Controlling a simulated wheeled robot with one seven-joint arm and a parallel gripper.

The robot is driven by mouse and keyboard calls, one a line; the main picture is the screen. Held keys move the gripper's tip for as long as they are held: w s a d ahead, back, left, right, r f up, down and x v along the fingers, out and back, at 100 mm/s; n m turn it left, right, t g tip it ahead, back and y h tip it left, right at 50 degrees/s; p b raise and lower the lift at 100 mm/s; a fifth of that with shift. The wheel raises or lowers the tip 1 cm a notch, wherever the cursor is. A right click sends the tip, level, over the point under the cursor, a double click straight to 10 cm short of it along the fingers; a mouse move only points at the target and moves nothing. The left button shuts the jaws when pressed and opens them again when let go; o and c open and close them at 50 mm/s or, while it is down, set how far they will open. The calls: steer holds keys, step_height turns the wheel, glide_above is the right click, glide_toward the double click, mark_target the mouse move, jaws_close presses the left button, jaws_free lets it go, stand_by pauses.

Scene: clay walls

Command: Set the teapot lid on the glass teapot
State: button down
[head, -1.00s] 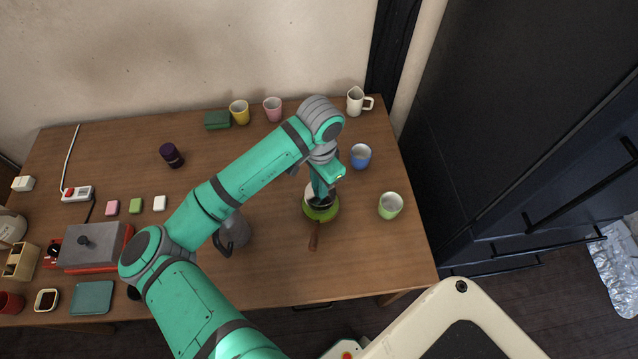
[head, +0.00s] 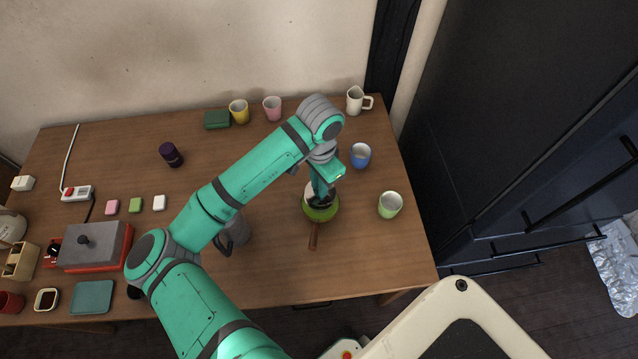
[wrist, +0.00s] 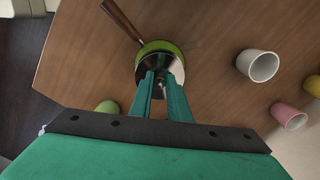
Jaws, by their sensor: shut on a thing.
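A round green pot with a brown side handle (head: 319,214) stands on the right half of the table; I take it for the glass teapot. It also shows in the wrist view, as a green rim (wrist: 158,46) around a dark, shiny disc. My gripper (head: 320,197) points down over this pot. In the wrist view my gripper (wrist: 161,82) is shut at the middle of the disc, which looks like the teapot lid (wrist: 148,66). The fingers hide its knob. The lid lies over the pot's opening; I cannot tell whether it touches the rim.
A blue cup (head: 361,157) and a light green cup (head: 390,206) stand close on the right. A grey pitcher (head: 236,232) is to the left, partly behind my arm. Yellow and pink cups and a cream jug (head: 355,101) line the back edge.

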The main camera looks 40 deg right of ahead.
steer(key=shift+f, duration=0.95)
stand_by(0.6)
steer(key=c, duration=1.6)
jaws_free()
step_height(320, 180, up, 11)
steer(key=shift+f, duration=0.1)
